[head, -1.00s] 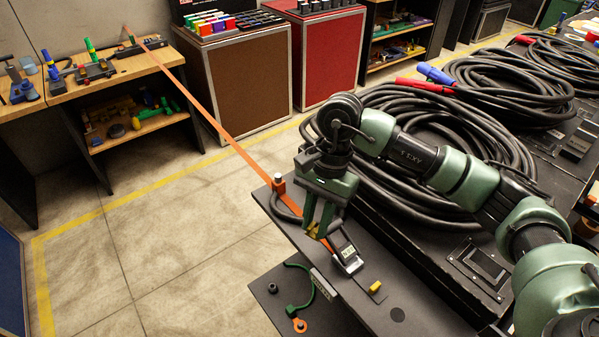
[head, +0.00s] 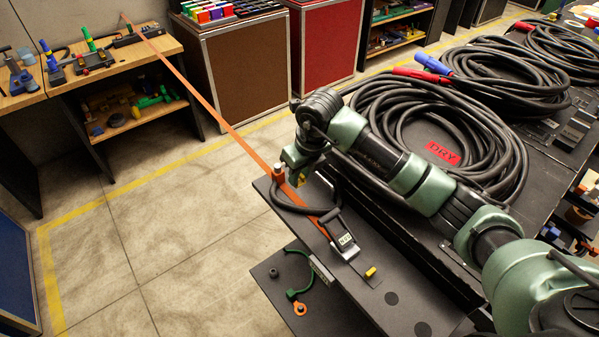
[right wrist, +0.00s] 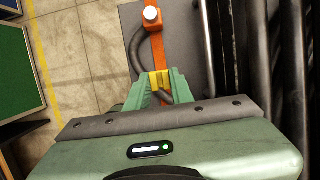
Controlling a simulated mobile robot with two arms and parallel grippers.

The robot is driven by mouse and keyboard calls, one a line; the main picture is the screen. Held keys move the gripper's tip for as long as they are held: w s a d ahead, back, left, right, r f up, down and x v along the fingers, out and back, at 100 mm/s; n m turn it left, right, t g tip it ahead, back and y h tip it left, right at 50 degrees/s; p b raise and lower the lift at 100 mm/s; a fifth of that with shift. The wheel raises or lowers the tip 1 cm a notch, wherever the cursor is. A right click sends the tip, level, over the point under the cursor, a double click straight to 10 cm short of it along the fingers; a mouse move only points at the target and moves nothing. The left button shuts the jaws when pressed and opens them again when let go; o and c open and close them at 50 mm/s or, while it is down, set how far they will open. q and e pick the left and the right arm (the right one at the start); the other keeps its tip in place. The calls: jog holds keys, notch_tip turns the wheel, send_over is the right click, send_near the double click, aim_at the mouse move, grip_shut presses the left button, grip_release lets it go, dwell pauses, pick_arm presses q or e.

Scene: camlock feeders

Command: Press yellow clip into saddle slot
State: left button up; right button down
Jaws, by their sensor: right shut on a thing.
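My right gripper (head: 301,181) is shut on a yellow clip, which shows between the two green fingers in the right wrist view (right wrist: 160,82). The clip is over the orange strap, just on the near side of an orange block with a pale round top (right wrist: 153,18). That block also shows at the bench corner in the head view (head: 278,175). A dark cable passes beside the clip and partly under the fingers. I cannot make out the saddle slot or whether the clip touches anything below. My left gripper is not in view.
A small device with a display (head: 344,238) stands on the bench (head: 385,300), near another yellow piece (head: 370,272). Black cable coils (head: 450,130) fill the right side. The taut orange strap (head: 215,112) crosses to the far bench.

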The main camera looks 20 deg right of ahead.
aim_at(301, 184)
jog(key=shift+f, duration=0.1)
jog(key=shift+f+b, duration=0.5)
jog(key=shift+b, duration=0.25)
jog(key=shift+f+b, duration=1.8)
jog(key=shift+f, duration=0.45)
jog(key=shift+f+b, duration=1)
jog(key=shift+f, duration=0.1)
jog(key=shift+f, duration=0.3)
jog(key=c, duration=1.1)
grip_release()
jog(key=shift+c, duration=0.2)
